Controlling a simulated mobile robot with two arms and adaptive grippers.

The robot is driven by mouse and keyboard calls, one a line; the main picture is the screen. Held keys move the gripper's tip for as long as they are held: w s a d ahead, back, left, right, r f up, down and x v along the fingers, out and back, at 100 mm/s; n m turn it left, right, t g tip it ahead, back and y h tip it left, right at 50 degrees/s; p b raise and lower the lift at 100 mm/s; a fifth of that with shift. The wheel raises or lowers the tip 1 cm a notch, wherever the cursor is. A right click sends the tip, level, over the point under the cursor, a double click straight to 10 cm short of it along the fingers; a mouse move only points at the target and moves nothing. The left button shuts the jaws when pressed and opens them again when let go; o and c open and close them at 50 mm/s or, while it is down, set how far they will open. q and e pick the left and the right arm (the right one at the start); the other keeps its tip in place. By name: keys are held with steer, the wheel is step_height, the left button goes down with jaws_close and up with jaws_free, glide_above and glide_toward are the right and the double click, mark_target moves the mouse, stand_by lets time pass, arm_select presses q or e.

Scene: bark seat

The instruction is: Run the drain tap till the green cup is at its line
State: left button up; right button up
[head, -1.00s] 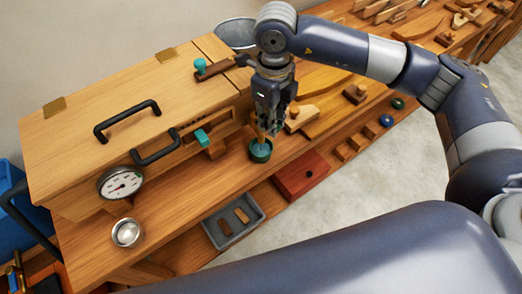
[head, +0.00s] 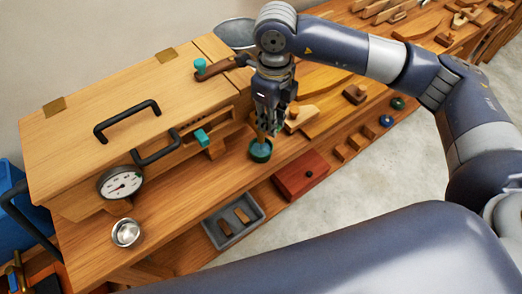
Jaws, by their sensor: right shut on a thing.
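The green cup (head: 261,151) stands on the bench edge in front of the wooden box, with a bluish inside. My right gripper (head: 266,128) is directly above it, pointing down, shut on a thin tan upright piece (head: 262,135) that reaches down to the cup. Whether this piece joins the cup or only stands in it I cannot tell. The drain tap, with a teal handle (head: 202,137) and wooden body (head: 215,148), sticks out of the box front, left of the cup. The cup's line and any flow are too small to see. My left gripper is not in view.
The wooden box (head: 130,120) has black handles and a dial gauge (head: 120,184).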

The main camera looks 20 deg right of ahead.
steer(key=shift+s+f, duration=0.1)
steer(key=shift+f, duration=0.05)
steer(key=shift+s+a+m+b, duration=0.25)
steer(key=shift+a+m+b, duration=0.15)
steer(key=shift+m, duration=0.8)
steer(key=shift+s+a+m, duration=0.15)
steer(key=shift+a+m, duration=0.25)
steer(key=shift+m, duration=0.7)
steer(key=o, duration=0.9)
step_height(320, 180, up, 8)
steer(key=p, duration=0.3)
steer(key=shift+p, duration=0.4)
